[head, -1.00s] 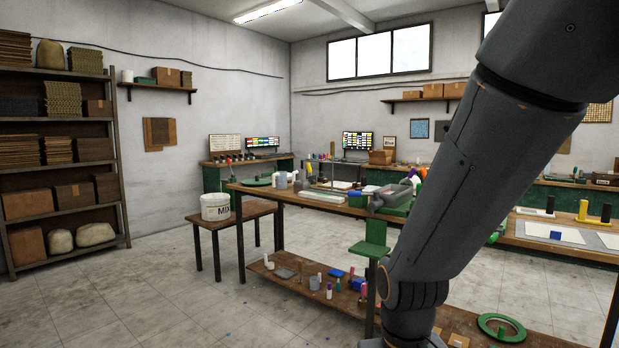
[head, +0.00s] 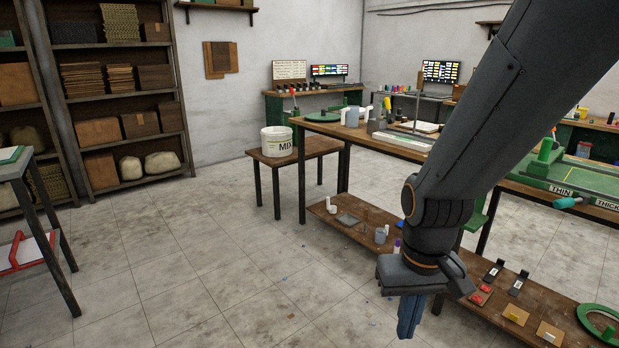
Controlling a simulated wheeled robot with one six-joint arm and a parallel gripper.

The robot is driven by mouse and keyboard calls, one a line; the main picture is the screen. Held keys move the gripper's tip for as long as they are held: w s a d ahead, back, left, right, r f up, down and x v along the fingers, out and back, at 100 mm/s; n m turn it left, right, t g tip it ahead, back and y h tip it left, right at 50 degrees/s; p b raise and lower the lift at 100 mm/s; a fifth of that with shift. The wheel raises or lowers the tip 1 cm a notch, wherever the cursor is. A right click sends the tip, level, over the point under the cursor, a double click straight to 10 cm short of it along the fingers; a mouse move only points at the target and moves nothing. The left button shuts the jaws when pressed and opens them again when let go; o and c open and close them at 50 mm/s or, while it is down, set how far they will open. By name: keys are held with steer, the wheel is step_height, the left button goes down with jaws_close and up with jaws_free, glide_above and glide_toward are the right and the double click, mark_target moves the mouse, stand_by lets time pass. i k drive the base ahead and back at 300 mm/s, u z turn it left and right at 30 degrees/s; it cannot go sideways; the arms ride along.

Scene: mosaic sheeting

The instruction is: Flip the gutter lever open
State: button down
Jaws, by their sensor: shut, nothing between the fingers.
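My gripper (head: 408,328) hangs low in front of the workbench, fingers pointing down, shut and empty. It is over the floor and touches nothing that I can see. A green fixture (head: 590,182) labelled THIN and THICK lies on the bench at the right. A lever with a teal handle (head: 566,202) sticks out at its front edge, and a green upright knob stands at its back. I cannot tell for sure which part is the gutter lever. My arm hides part of the bench between.
The long bench (head: 322,124) has a lower shelf (head: 345,222) with small items, near my gripper. A white MIX bucket (head: 277,141) stands on a low table (head: 262,158). Tall shelving (head: 170,88) and a dark-legged stand (head: 60,232) are at left.

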mark_target(389, 111)
steer(key=z, duration=0.05)
steer(key=i, duration=2.2)
steer(key=z, duration=0.35)
steer(key=i, duration=0.75)
steer(key=z, duration=0.15)
